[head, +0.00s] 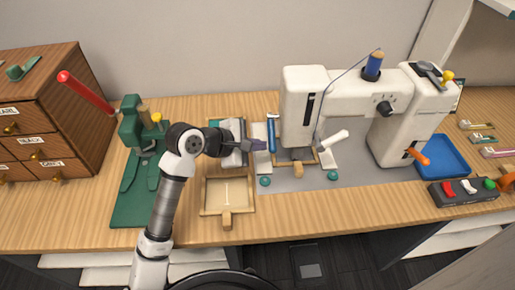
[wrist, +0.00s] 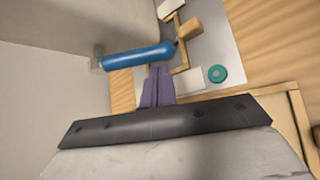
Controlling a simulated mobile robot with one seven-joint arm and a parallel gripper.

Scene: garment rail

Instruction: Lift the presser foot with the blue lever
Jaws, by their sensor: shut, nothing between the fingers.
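The blue lever (head: 272,134) hangs at the left side of the white sewing machine (head: 303,95) in the head view. In the wrist view the blue lever (wrist: 138,56) lies across the picture just beyond my fingertips. My gripper (head: 262,145) is shut and empty, with its purple fingers pointing right at the lever. Its fingers also show in the wrist view (wrist: 158,85), with their tips close to the lever's underside; I cannot tell whether they touch. The presser foot is too small to make out under the machine head.
A wooden frame tray (head: 228,196) lies in front of my gripper. A green press with a red handle (head: 86,92) and a drawer cabinet (head: 40,115) stand at the left. A blue tray (head: 441,157) and a switch box (head: 464,191) are at the right. The front table strip is fairly clear.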

